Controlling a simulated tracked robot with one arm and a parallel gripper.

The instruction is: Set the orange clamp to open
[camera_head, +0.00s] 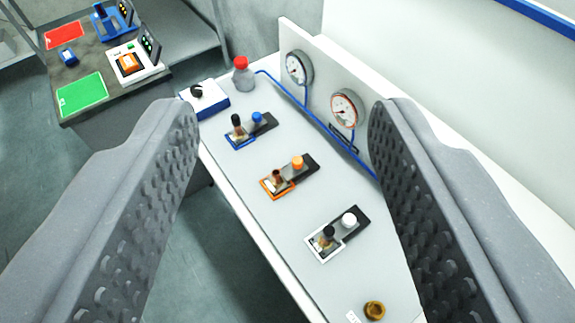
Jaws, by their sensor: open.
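The orange clamp (278,188) sits in the middle of a row of three clamps on the white bench. It has an orange frame at its left end, a dark brown upright part, and an orange cap (297,162) on a dark base. Its exact setting is too small to tell. My gripper (283,115) is open and empty, with its two grey studded fingers at the left and right of the picture. The clamp shows between the fingers, beyond them and apart from them.
A blue clamp (240,128) and a white clamp (328,238) flank it. Two gauges (345,108) with a blue tube (318,122) stand behind. A dark table (95,118) stands upper left.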

